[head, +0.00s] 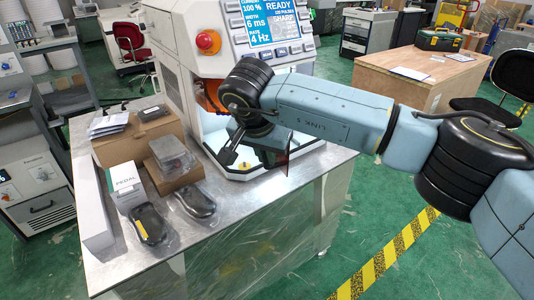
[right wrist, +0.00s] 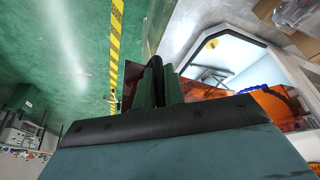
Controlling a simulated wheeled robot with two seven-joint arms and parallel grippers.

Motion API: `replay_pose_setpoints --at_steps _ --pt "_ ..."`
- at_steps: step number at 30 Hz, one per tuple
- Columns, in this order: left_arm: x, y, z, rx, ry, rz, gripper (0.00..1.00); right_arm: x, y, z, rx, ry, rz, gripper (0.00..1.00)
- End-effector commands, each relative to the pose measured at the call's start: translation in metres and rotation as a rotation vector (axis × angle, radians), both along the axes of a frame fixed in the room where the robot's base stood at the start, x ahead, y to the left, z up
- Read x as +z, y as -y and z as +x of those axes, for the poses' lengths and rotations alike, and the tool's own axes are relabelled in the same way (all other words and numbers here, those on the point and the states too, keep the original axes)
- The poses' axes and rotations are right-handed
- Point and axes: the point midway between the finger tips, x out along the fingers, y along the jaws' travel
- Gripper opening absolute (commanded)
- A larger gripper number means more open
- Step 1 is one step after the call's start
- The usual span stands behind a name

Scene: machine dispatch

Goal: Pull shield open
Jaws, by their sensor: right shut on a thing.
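The shield is a dark reddish-brown, see-through panel (head: 278,157) at the front of the white machine (head: 185,35). In the head view my right arm hides much of it. It also shows on both sides of my fingers in the right wrist view (right wrist: 132,78). My right gripper (head: 230,152) reaches down in front of the machine. In the right wrist view its dark fingers (right wrist: 157,82) are closed together on the shield. Where the shield is hinged and how far it stands open are hidden. My left gripper is not in view.
A metal table (head: 240,208) carries the machine. Cardboard boxes (head: 137,140), a white box (head: 128,185) and two dark bagged pedals (head: 152,222) lie left of it. A red stop button (head: 207,42) is on the machine.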

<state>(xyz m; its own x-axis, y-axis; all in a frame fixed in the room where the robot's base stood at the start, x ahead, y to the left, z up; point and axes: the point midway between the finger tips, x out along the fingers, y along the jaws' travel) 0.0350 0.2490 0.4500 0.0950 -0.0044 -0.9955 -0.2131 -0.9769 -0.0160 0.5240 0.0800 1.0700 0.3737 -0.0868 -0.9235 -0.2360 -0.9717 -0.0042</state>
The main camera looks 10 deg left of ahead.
Motion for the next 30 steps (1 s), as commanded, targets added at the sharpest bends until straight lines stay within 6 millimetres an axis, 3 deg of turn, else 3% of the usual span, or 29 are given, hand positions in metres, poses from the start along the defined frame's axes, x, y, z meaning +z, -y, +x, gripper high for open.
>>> replay_pose_setpoints --at_steps 1,2,6,18,30 --pt "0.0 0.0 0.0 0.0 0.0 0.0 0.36 -0.003 0.0 -0.003 0.004 -0.011 -0.004 0.0" --pt "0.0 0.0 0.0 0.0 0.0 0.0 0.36 -0.003 0.0 -0.003 0.004 -0.011 -0.004 0.13" --pt "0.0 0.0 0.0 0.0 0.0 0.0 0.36 -0.002 0.0 -0.002 0.003 -0.008 -0.003 0.32" --pt "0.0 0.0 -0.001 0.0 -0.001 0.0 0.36 0.007 -0.001 -0.003 0.002 -0.001 -0.001 0.33" --pt "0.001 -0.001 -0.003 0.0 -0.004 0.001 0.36 0.084 -0.008 -0.034 0.004 0.001 -0.002 0.33"
